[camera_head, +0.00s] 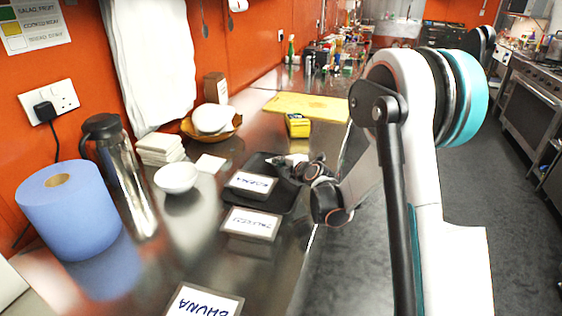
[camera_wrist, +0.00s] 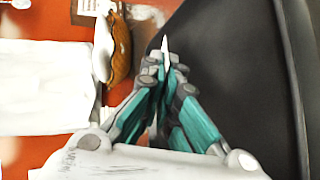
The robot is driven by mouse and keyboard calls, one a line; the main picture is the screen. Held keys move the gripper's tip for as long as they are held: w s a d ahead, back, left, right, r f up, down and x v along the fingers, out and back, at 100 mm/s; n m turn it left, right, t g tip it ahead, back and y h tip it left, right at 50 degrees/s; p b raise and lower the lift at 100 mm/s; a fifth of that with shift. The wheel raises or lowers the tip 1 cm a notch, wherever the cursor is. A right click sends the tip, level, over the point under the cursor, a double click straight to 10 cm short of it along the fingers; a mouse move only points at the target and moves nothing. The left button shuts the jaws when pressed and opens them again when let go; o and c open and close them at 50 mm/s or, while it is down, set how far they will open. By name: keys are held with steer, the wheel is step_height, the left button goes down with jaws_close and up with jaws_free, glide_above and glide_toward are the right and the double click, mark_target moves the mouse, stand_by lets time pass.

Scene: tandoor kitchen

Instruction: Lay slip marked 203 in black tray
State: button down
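The black tray (camera_head: 284,198) lies on the steel counter, with a white hand-lettered card (camera_head: 250,183) at its near left part. My gripper (camera_head: 290,162) is over the tray's far right side, its fingers pointing left. In the wrist view my gripper (camera_wrist: 165,62) has its fingertips close together on a thin white slip (camera_wrist: 165,44), seen nearly edge-on. A small white patch beside the fingers in the head view looks like the same slip. No number can be read on it. A dark surface, probably the tray, fills the wrist view's right side.
Two more lettered cards (camera_head: 251,223) (camera_head: 205,300) lie nearer along the counter. A white bowl (camera_head: 176,177), a flat white square (camera_head: 210,163) and folded cloths (camera_head: 160,149) are left of the tray. A yellow box (camera_head: 298,125) and yellow board (camera_head: 308,107) are beyond it.

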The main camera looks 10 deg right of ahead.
steer(key=c, duration=1.7)
jaws_free()
steer(key=shift+s, duration=0.15)
steer(key=shift+s+d, duration=0.25)
steer(key=shift+s, duration=0.75)
steer(key=shift+s+d, duration=0.3)
steer(key=shift+s, duration=0.75)
steer(key=shift+s+d, duration=0.25)
steer(key=shift+s, duration=0.75)
steer(key=shift+r+p, duration=1.85)
steer(key=shift+r, duration=1.1)
